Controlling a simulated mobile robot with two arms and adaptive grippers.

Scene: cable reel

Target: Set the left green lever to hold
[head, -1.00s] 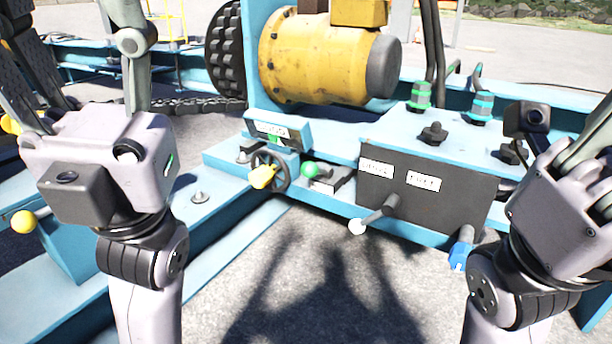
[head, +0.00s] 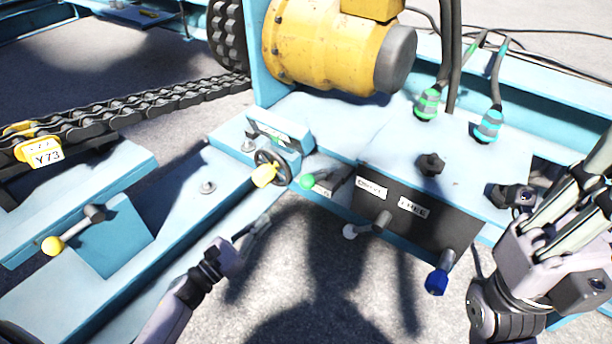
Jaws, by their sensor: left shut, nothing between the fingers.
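The green lever (head: 307,181) has a round green knob on a short shaft. It sticks out to the left, low beside the dark front panel, near the middle of the head view. My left gripper (head: 260,226) comes in from the lower left. It is shut and empty, below and left of the green knob and apart from it. My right gripper (head: 575,185) is at the right edge, right of the control box. Its long fingers point up and right, and I cannot tell whether they are open. The word "hold" is not readable anywhere.
A yellow-handled handwheel (head: 265,174) is close left of the green knob. A yellow-knobbed lever (head: 53,245) is far left. Bare ground lies below.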

